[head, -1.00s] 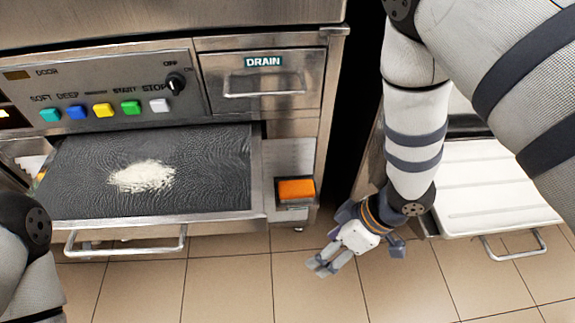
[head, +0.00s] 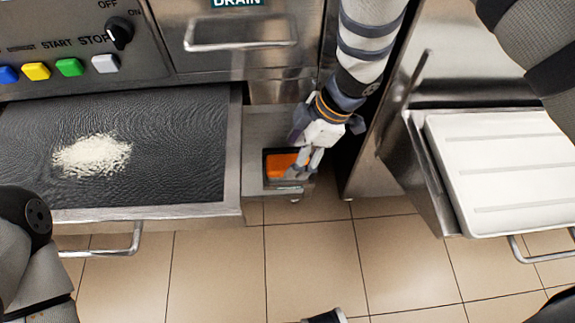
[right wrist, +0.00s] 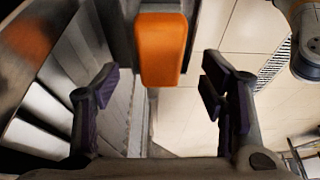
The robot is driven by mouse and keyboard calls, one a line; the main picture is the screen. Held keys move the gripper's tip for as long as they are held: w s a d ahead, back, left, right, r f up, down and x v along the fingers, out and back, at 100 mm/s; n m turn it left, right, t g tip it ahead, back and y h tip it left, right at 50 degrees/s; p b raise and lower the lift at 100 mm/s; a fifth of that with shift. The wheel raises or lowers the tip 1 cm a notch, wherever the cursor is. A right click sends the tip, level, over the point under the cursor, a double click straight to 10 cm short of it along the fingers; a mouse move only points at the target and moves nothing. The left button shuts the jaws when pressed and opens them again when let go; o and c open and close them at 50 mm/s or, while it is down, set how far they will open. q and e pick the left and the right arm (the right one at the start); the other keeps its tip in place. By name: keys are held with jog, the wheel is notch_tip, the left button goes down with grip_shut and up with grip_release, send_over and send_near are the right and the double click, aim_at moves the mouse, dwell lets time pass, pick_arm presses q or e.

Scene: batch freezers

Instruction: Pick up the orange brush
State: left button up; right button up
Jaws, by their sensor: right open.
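The orange brush (head: 281,165) sits in a small dark holder (head: 291,187) on the front of the freezer, right of the open tray. In the right wrist view the brush (right wrist: 161,48) shows as an orange block, ahead of and between the fingers. My right gripper (head: 306,166) is at the holder, its fingers over the right part of the brush in the head view. In the right wrist view my right gripper (right wrist: 163,95) is open, with nothing between its fingertips. Of my left arm only a part shows at the lower left of the head view; its gripper is out of view.
An open dark tray (head: 180,150) with a pile of white powder (head: 92,154) stands left of the holder. A drain drawer (head: 240,45) with a bar handle is above. A second machine with a white ribbed tray (head: 505,165) is at the right.

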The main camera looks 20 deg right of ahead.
aim_at(290, 162)
jog(key=x, duration=0.4)
jog(key=shift+d+b, duration=0.15)
jog(key=shift+b, duration=0.25)
jog(key=shift+r, duration=0.1)
jog(key=c, duration=1.3)
pick_arm(q)
jog(key=shift+s+f, duration=0.15)
jog(key=shift+f, duration=0.3)
pick_arm(e)
jog(key=shift+r, duration=0.1)
